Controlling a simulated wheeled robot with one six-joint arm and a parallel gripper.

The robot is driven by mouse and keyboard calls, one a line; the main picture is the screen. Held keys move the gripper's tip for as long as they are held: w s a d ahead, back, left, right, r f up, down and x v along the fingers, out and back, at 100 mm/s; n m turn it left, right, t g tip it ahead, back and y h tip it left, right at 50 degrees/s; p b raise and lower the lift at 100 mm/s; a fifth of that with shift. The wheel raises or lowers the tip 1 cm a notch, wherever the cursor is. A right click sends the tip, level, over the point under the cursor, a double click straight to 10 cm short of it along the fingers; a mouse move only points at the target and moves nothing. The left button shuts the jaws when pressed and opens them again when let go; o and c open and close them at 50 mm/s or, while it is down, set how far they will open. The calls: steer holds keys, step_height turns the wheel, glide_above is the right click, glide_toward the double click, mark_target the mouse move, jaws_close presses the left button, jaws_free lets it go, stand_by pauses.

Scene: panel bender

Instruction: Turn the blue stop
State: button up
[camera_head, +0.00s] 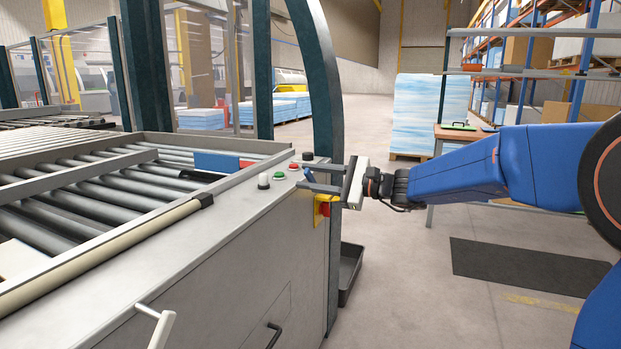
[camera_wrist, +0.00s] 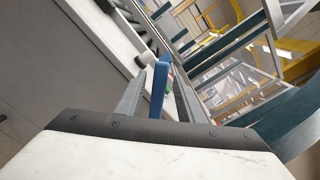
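A blue block (camera_head: 215,162) with a red end lies on the roller table, near the side panel's top. My gripper (camera_head: 306,177) is at the machine's near right corner, pointing left, well to the right of this block. In the wrist view, a slim blue piece (camera_wrist: 159,90) shows in the gap between the two fingers of my gripper (camera_wrist: 160,95). I cannot tell whether it is the same blue part as on the table. The fingers stand apart, and I see no clear contact with it. Its lower end is hidden near the palm.
A white-and-black knob (camera_head: 263,181), a green button (camera_head: 279,175) and a red button (camera_head: 294,166) sit on the panel beside the fingers. A yellow plate with a red switch (camera_head: 324,208) is just below them. A dark curved post (camera_head: 327,80) rises behind.

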steer(key=v, duration=1.7)
steer(key=shift+d, duration=0.1)
steer(key=s+f+n+g+h, duration=0.2)
steer(key=s+f+n+h, duration=0.15)
steer(key=s+f, duration=0.45)
steer(key=s+f+n+g+h, duration=0.1)
steer(key=s+f+n+h, duration=0.25)
steer(key=s, duration=0.85)
steer(key=s+d+f+n+h, duration=0.3)
steer(key=s+d+f+h, duration=0.2)
steer(key=d, duration=0.3)
steer(key=s+d+f+n+t+h, duration=0.1)
steer(key=s+d+f+n+h, duration=0.2)
steer(key=s+d+f+h, duration=0.2)
steer(key=s+d+f, duration=0.1)
steer(key=s+d, duration=0.2)
steer(key=shift+s+t, duration=0.3)
steer(key=shift+f, duration=0.1)
steer(key=shift+c, duration=0.4)
